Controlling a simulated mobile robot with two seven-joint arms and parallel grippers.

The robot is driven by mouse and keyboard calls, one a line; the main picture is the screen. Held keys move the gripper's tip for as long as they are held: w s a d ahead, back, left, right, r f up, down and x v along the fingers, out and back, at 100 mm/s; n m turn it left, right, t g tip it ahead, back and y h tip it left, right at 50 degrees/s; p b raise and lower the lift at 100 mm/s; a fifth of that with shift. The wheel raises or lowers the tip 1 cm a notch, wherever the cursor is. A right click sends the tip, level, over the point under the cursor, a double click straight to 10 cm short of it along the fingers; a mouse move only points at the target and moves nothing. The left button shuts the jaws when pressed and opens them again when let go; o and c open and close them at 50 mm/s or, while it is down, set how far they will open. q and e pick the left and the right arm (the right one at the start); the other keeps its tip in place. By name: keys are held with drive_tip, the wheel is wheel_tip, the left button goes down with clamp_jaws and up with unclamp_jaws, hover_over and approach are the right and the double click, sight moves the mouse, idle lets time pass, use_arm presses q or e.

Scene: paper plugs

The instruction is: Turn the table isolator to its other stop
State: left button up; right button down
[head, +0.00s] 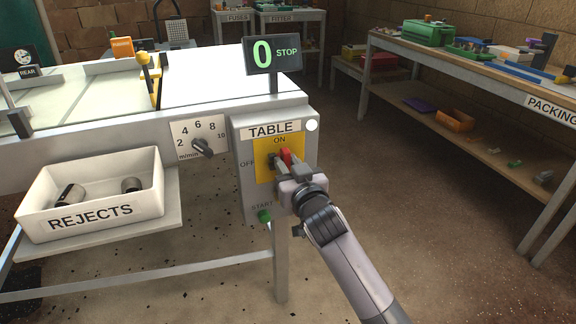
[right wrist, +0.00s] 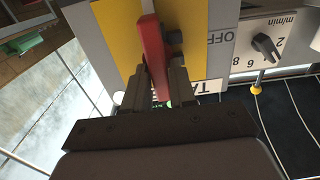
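The table isolator is a red handle (head: 286,156) on a yellow plate (head: 263,174) on the grey TABLE box (head: 250,206). ON is marked above it and OFF at its left. The handle looks roughly upright, towards ON; my gripper partly hides it. My right gripper (head: 281,167) is at the handle. In the right wrist view, upside down, the red handle (right wrist: 153,50) lies between the two fingers (right wrist: 159,88), which look closed against its sides. Dark pegs (right wrist: 174,38) sit beside the handle. My left gripper is not in view.
A green START button (head: 265,216) is below the handle. A speed dial (head: 203,148) is left of the box. A display (head: 274,54) above reads 0 STOP. A white REJECTS bin (head: 92,214) stands on a lower shelf. Open floor lies to the right, before the packing bench (head: 480,68).

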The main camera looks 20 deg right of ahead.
drive_tip(key=shift+a+f+n+p, duration=0.25)
drive_tip(key=shift+n+p, duration=0.4)
drive_tip(key=shift+n, duration=2.3)
drive_tip(key=shift+a+f+n+p, duration=0.25)
drive_tip(key=shift+n+p, duration=0.45)
drive_tip(key=shift+n, duration=2.3)
drive_tip(key=shift+a+f+n+p, duration=0.25)
drive_tip(key=shift+n+p, duration=0.4)
drive_tip(key=shift+n, duration=2.3)
drive_tip(key=shift+d, duration=0.1)
drive_tip(key=c, duration=1)
unclamp_jaws()
drive_tip(key=shift+c, duration=0.2)
drive_tip(key=shift+s, duration=0.1)
